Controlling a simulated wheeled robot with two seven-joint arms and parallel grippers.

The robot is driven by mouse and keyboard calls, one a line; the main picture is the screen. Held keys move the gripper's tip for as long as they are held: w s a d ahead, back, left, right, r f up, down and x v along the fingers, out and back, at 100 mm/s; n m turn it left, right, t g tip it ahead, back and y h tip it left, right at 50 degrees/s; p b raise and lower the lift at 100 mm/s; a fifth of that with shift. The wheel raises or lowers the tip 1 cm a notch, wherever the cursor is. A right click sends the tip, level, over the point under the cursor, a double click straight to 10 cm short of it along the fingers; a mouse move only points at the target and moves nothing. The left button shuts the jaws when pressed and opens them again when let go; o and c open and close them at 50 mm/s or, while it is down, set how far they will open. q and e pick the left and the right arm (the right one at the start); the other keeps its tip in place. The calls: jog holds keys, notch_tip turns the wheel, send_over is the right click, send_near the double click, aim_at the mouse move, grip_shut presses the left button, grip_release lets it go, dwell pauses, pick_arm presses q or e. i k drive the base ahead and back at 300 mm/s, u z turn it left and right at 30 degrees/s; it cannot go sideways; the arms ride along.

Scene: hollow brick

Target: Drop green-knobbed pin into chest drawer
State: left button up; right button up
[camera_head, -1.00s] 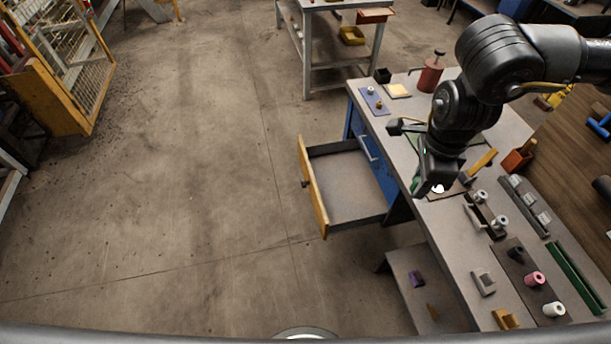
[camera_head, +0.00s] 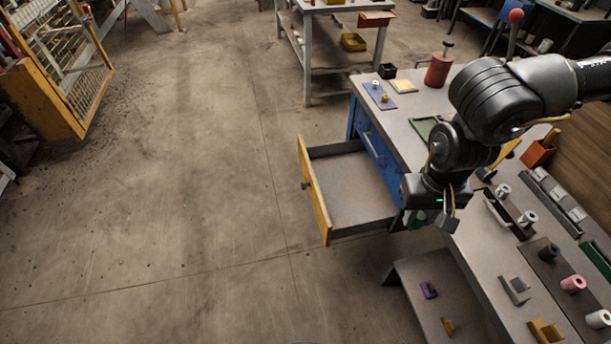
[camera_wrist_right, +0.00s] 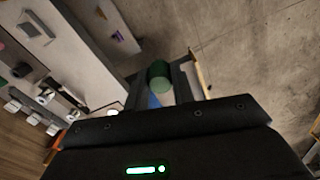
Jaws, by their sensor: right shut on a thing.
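The chest drawer (camera_head: 345,187) is pulled out from the blue chest under the workbench. Its front panel is yellow wood, and the visible inside is bare. My right gripper (camera_head: 428,221) hangs at the bench's left edge, just right of the drawer's near corner. In the right wrist view, my right gripper (camera_wrist_right: 162,79) is shut on the green-knobbed pin (camera_wrist_right: 159,76). The round green knob shows between the fingers; the rest of the pin is hidden. In the head view only a little green shows by the fingers. My left gripper is not in view.
Open floor (camera_head: 200,170) lies left of the drawer.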

aim_at(349, 189)
jog(key=i, duration=1.25)
jog(key=u, duration=0.5)
